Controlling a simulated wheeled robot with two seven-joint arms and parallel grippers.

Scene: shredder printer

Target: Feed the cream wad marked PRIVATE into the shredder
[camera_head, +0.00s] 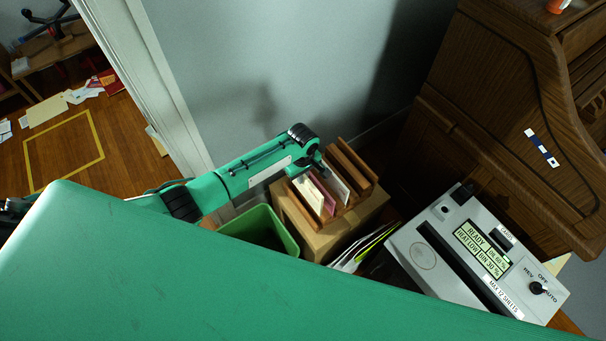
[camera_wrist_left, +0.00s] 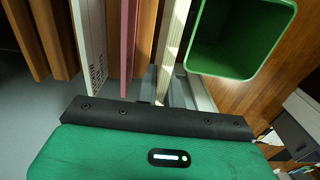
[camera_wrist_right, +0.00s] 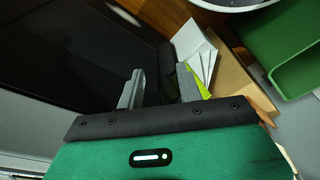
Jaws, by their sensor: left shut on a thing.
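A cream wad (camera_head: 308,197) stands on edge in a wooden rack (camera_head: 356,163), at the side nearest the green bin. My left gripper (camera_head: 315,172) is over the rack and shut on this wad, which also shows between the fingers in the left wrist view (camera_wrist_left: 173,40). No PRIVATE mark can be read. A pink wad (camera_head: 325,194) and a white wad (camera_head: 337,184) stand beside it. The pale grey shredder (camera_head: 412,258) is at the right, with a long dark slot (camera_head: 450,258) and a READY display. My right gripper (camera_wrist_right: 160,88) is open and empty beside a dark surface.
The rack sits on a cardboard box (camera_head: 325,240). A green bin (camera_head: 262,228) stands left of it. Loose papers and folders (camera_head: 366,247) lean between box and shredder. A wooden desk (camera_head: 500,110) rises behind the shredder. My green body hides the foreground.

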